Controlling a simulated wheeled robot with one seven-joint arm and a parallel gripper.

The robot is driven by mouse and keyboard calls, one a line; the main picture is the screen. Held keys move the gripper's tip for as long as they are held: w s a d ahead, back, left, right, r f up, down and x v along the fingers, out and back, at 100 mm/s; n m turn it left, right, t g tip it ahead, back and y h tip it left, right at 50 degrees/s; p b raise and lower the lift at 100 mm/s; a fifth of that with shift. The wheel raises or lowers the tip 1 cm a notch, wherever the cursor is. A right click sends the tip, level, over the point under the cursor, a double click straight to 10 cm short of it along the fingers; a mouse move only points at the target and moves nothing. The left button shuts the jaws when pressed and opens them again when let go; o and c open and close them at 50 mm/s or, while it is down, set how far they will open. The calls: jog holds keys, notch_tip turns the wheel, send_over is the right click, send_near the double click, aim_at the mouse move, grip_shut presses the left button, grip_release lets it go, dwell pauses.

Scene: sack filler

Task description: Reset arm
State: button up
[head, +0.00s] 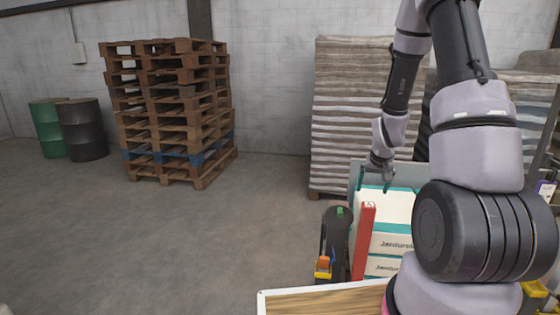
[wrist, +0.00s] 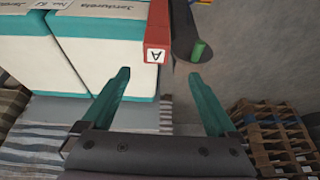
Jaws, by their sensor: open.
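My arm reaches from the right side of the head view toward the middle. My gripper (head: 375,182) points downward just above the white and teal packages (head: 390,243). In the wrist view my gripper (wrist: 159,76) shows two teal fingers spread wide with nothing between them. The packages also show at the upper left of the wrist view (wrist: 108,45). A red upright post (head: 363,242) stands at their left side.
A dark device with a green button (head: 337,235) stands left of the red post. A wooden-topped surface (head: 325,301) is at the front. A tall stack of flat sacks (head: 345,115) is behind the packages. Wooden pallets (head: 170,115) and drums (head: 82,130) stand left. Floor between is clear.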

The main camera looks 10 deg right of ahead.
jog(key=s+a+r+t+y, duration=0.1)
jog(key=s+a+r, duration=0.15)
jog(key=r, duration=0.45)
jog(key=s+a+r, duration=0.2)
jog(key=a+r, duration=0.1)
jog(key=r, duration=0.5)
jog(key=s+a+r+t+y, duration=0.1)
jog(key=s+a+r, duration=0.2)
jog(key=r, duration=0.4)
jog(key=s+a+r, duration=0.2)
jog(key=s+r, duration=0.3)
jog(key=s, duration=0.3)
jog(key=s+a+r+y, duration=0.1)
jog(key=s+a+r, duration=0.2)
jog(key=s+r, duration=0.2)
jog(key=s, duration=0.2)
jog(key=shift+s+a+r+m+t, duration=0.15)
jog(key=shift+s+r+m+t, duration=0.15)
jog(key=shift+s+r+m, duration=0.1)
